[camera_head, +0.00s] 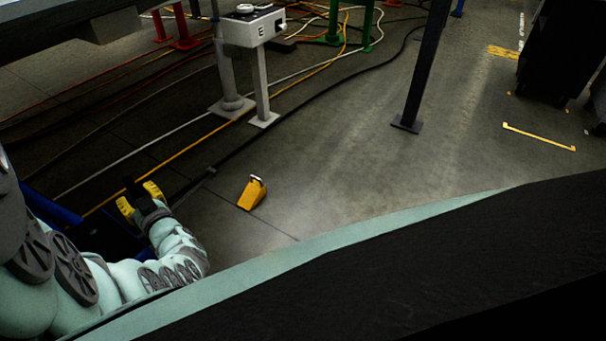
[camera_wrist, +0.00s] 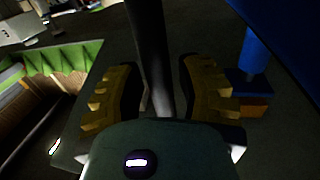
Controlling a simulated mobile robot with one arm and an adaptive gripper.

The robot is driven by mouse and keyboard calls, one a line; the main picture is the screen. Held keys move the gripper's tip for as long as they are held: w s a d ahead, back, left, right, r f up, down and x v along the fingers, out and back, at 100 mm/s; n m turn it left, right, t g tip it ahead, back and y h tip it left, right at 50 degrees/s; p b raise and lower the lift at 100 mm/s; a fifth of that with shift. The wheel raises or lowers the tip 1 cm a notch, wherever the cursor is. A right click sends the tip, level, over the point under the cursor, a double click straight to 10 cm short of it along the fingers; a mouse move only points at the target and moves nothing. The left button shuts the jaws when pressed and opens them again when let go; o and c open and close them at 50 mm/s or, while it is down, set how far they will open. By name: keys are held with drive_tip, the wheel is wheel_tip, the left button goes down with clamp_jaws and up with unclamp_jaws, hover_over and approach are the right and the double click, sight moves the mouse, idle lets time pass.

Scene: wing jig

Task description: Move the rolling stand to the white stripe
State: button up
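My gripper (camera_head: 140,199) is at the lower left of the head view, with two yellow fingers spread apart. A dark bar (camera_wrist: 150,45) runs between the fingers in the wrist view, with what looks like a gap beside it; firm contact is not visible. Blue framing (camera_head: 45,212) with dark parts lies beside and below my gripper, mostly hidden by my arm; it may be part of the rolling stand, but I cannot tell for sure. A short, broken white stripe (camera_head: 521,32) is on the floor at the far upper right of the head view.
A yellow wedge (camera_head: 252,193) lies on the floor right of my gripper. Cables (camera_head: 190,147) cross the floor. A dark post (camera_head: 424,75), a grey-white box on a stand (camera_head: 254,27) and dark bins (camera_head: 562,50) stand farther off. A green-edged bin (camera_wrist: 65,60) is left in the wrist view.

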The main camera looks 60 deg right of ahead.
clamp_jaws()
